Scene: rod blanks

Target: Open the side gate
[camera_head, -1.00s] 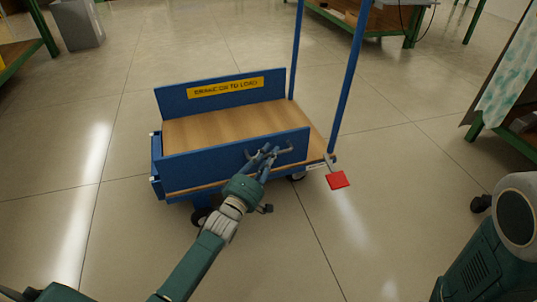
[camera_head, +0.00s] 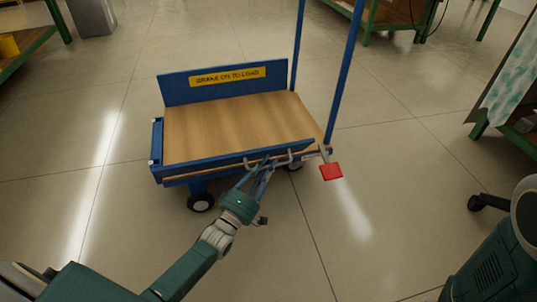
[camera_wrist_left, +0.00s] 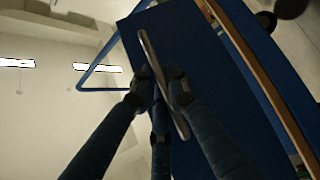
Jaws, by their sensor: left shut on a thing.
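The side gate (camera_head: 210,162) is the blue panel along the near long side of a blue cart. It shows as a narrow strip, tipped outward from upright, with the wooden deck (camera_head: 235,125) in view behind it. A metal bar handle (camera_head: 289,157) is fixed to its face. My left gripper (camera_head: 260,165) is shut on this handle. The left wrist view shows the handle (camera_wrist_left: 148,50) between the fingers (camera_wrist_left: 160,88), with the dark blue gate face (camera_wrist_left: 210,80) behind. My right gripper is out of view.
The cart has a far panel with a yellow label (camera_head: 228,76), blue posts (camera_head: 345,75) at the right end and a red pedal (camera_head: 331,171) at its near right corner. Green-framed benches stand at the edges. Floor around the cart is clear.

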